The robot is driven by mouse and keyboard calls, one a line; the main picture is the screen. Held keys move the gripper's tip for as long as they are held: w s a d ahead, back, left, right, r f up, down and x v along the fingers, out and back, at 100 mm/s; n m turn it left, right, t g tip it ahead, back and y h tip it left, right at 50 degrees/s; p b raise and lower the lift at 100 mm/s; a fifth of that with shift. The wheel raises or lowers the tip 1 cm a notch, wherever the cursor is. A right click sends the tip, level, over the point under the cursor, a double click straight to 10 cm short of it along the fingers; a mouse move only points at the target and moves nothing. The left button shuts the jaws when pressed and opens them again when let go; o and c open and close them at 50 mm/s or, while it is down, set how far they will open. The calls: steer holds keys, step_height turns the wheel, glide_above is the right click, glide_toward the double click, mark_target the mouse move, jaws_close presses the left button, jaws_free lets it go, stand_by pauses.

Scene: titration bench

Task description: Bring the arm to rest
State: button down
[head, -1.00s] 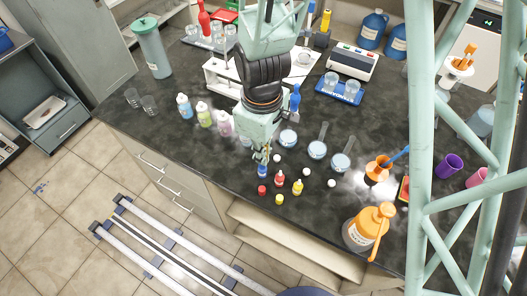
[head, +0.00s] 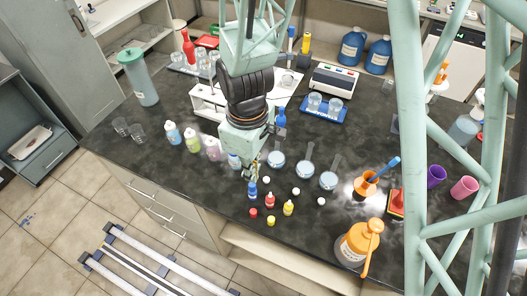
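My arm reaches down from the top middle of the head view over the dark bench (head: 330,205). My gripper (head: 250,172) points down just above or behind a small blue dropper bottle (head: 252,190). Whether they touch, and whether the fingers are open or shut, is too small to tell. A red-labelled bottle (head: 269,201) and a yellow one (head: 288,208) stand to its right, with loose red and yellow caps in front.
Several flasks (head: 276,162) stand right of my gripper, and pastel bottles (head: 190,144) to its left. An orange wash bottle (head: 358,245) stands near the front edge. A white rack (head: 207,102) is behind. The left part of the bench top is fairly clear.

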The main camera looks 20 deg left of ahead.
steer(key=shift+s+a+r+p, duration=0.15)
steer(key=shift+r+p, duration=0.7)
steer(key=shift+r, duration=1.1)
steer(key=shift+f, duration=0.1)
